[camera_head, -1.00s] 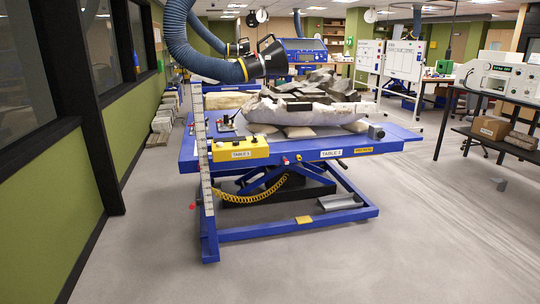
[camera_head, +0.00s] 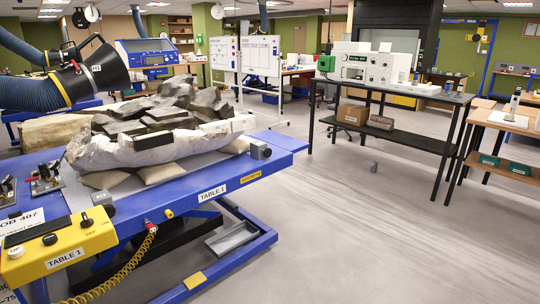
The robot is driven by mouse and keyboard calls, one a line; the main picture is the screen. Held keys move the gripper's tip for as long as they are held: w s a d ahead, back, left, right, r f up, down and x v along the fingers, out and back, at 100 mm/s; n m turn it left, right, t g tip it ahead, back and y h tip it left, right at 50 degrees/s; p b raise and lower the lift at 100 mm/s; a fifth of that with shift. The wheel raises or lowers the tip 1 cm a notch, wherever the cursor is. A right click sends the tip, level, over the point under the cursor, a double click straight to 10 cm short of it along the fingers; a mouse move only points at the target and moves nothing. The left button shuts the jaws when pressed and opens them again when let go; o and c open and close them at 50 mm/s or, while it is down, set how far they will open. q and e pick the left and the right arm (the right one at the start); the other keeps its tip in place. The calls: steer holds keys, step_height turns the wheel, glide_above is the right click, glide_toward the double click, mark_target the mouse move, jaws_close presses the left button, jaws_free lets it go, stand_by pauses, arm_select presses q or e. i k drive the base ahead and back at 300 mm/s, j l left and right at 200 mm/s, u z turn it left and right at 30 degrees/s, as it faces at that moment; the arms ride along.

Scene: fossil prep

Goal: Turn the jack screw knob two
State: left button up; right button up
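Neither of my grippers is in view. The blue lift table (camera_head: 225,184), labelled TABLE 1, stands at the left with a white-jacketed block of dark rock (camera_head: 150,148) on sandbags. A yellow control box (camera_head: 60,245) with black knobs sits on its near left corner. A small grey fitting with a dark round face (camera_head: 260,151) sits at the table's right edge. Small dark clamp-like fittings (camera_head: 46,180) stand on the left of the tabletop. I cannot tell which part, if any, is the jack screw knob.
A blue hose with a black hood (camera_head: 90,75) hangs over the table's far left. A black-legged bench (camera_head: 400,92) with instruments stands at the right, a wooden table (camera_head: 510,120) beside it.

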mark_target(268, 153)
steer(key=i+l+z, duration=0.3)
steer(key=i, duration=0.5)
steer(key=i+j+z, duration=0.1)
steer(key=i+z, duration=0.25)
steer(key=i, duration=0.5)
